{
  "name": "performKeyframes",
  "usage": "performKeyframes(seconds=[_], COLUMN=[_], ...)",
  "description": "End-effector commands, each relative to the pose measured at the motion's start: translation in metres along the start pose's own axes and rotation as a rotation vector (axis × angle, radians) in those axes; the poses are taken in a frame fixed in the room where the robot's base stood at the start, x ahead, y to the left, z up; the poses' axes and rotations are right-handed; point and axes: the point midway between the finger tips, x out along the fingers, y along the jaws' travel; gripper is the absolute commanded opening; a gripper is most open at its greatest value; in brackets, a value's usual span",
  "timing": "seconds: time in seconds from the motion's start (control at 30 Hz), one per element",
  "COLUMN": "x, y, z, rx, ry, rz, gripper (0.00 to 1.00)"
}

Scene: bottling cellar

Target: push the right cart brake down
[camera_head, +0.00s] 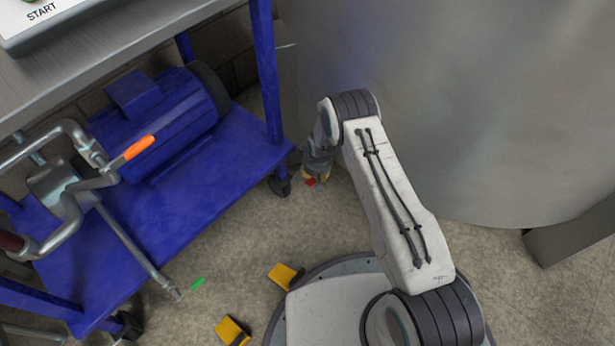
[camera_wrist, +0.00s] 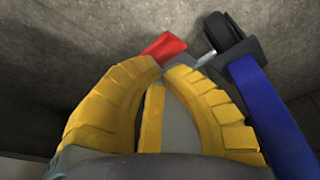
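The blue cart (camera_head: 235,150) stands at the left in the head view. Its right caster (camera_head: 280,186) is under the right leg; the wheel also shows in the wrist view (camera_wrist: 222,32), near the top. A red brake pedal (camera_wrist: 164,47) sticks out left of that wheel, and a bit of red (camera_head: 310,182) shows at my fingertips in the head view. My gripper (camera_wrist: 167,70) has yellow ribbed fingers, with their tips drawn close together. The tips are right at the red pedal's near edge; I cannot tell whether they touch it. The gripper is low, beside the caster.
The cart's blue leg (camera_wrist: 272,120) is close on the right in the wrist view. A large metal tank (camera_head: 430,110) stands behind my arm. The cart carries a blue motor (camera_head: 165,115) and pipes with an orange handle (camera_head: 139,147). Yellow blocks (camera_head: 284,275) lie near my base.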

Motion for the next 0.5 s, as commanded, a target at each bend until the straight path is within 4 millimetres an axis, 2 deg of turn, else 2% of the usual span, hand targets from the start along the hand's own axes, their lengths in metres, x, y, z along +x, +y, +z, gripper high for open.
performKeyframes(seconds=[0.5], x=[0.0096], y=[-0.0001], z=[0.0026], rx=[0.000], ry=[-0.001], rz=[0.000], gripper=[0.00])
